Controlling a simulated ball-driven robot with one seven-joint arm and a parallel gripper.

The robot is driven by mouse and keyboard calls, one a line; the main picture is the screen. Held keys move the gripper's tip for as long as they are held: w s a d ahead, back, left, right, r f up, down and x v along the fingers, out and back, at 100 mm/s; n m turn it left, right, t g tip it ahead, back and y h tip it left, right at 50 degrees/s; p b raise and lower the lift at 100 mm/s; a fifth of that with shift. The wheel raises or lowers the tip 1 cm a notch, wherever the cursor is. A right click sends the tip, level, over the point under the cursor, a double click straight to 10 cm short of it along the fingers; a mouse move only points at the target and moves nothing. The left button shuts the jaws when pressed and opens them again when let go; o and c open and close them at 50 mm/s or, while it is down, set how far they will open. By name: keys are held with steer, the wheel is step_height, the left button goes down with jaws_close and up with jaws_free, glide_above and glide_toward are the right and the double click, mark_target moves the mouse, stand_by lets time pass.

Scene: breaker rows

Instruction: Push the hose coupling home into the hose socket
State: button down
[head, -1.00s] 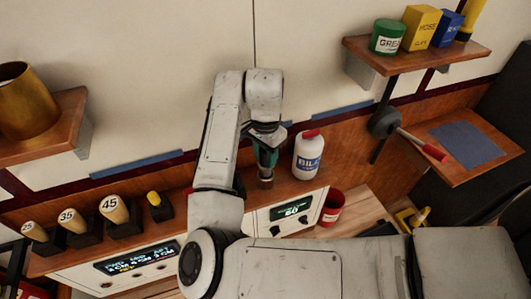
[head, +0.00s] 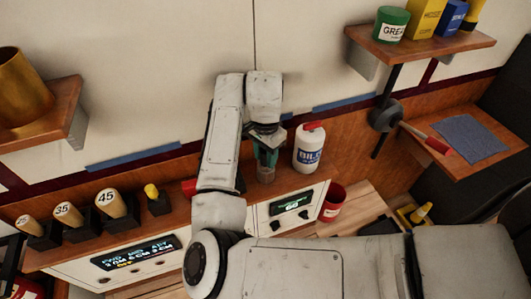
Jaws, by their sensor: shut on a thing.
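My gripper (head: 266,152) points down over the wooden shelf, just left of the white bottle. It is shut on a small grey-brown cylinder, which I take to be the hose coupling (head: 265,175). The coupling is upright below the dark and teal fingers, and its upper part is hidden by them. Its lower end is close to the shelf top; I cannot tell whether it touches. I cannot make out the hose socket; my arm covers part of the shelf. A red piece (head: 189,187) shows at the arm's left edge, mostly hidden.
A white bottle with a red cap (head: 309,148) stands close right of my gripper. A red cup (head: 332,202) is lower right. Several numbered wooden handles (head: 110,204) and a yellow-topped piece (head: 157,200) stand left on the shelf (head: 175,222). Display panels (head: 291,202) line its front.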

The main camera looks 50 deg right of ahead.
steer(key=shift+f+b, duration=0.3)
steer(key=shift+f, duration=0.3)
steer(key=c, duration=0.7)
jaws_free()
steer(key=shift+o, duration=0.2)
step_height(320, 180, up, 11)
steer(key=shift+f, duration=0.1)
